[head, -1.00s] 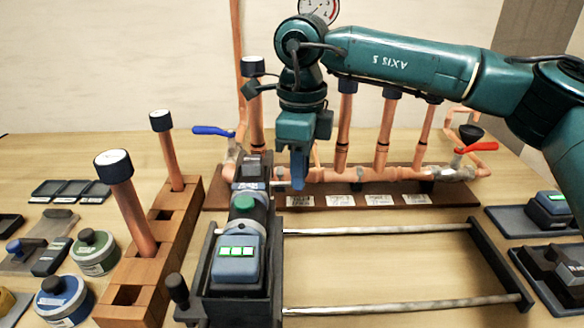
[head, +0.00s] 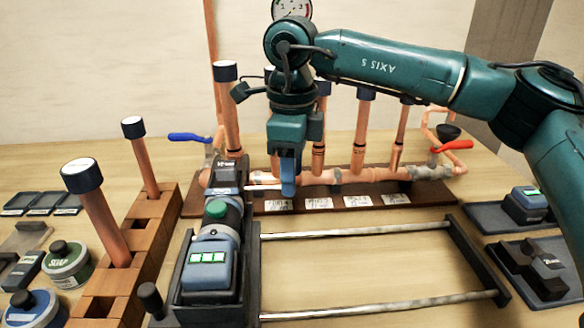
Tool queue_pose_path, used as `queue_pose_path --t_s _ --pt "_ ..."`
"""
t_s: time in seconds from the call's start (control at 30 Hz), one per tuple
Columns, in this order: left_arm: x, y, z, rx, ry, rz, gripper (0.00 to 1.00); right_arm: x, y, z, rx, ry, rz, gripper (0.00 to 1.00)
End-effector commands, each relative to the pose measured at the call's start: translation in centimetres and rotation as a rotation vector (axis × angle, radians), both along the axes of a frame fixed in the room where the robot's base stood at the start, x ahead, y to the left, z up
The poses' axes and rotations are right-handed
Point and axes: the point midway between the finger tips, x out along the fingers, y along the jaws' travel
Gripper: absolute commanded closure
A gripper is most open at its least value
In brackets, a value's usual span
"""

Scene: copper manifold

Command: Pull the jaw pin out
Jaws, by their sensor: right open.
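The press tool (head: 211,250) lies in a dark cradle, with a blue battery end, three green lights and a green button. Its dark jaw head (head: 227,174) is at the far end. A thin pale rod, which looks like the jaw pin (head: 259,187), extends right from the jaw head toward my right gripper (head: 288,188). My right gripper points down with blue fingertips just right of the jaw head. It is open, and its fingers overlap the rod's right end in the picture. Whether they touch it I cannot tell. My left gripper is out of view.
A copper manifold (head: 350,177) with upright capped pipes stands behind my right gripper. A wooden block rack (head: 150,225) holds two capped pipes at the left. Two metal rails (head: 370,229) run right from the cradle. Tins stand at far left, dark trays at right.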

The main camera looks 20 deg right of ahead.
Motion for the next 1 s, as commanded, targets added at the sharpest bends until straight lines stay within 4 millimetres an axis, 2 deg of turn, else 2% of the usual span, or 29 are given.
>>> queue_pose_path --t_s 0.17,0.5,0.63,0.8,1.0 --pt "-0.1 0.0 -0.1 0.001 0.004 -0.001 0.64 0.1 0.0 1.8 0.001 -0.004 -0.001 0.57" --pt "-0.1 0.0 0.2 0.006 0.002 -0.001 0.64 0.0 0.1 9.2 0.001 -0.003 0.000 0.57" --pt "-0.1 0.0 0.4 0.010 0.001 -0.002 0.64 0.0 0.1 11.4 0.001 -0.003 0.000 0.57" --pt "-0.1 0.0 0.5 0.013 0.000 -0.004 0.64 0.0 0.0 12.9 0.000 -0.001 0.000 0.57" --pt "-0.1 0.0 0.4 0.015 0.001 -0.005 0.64 0.0 0.0 13.2 0.000 0.000 0.001 0.57"
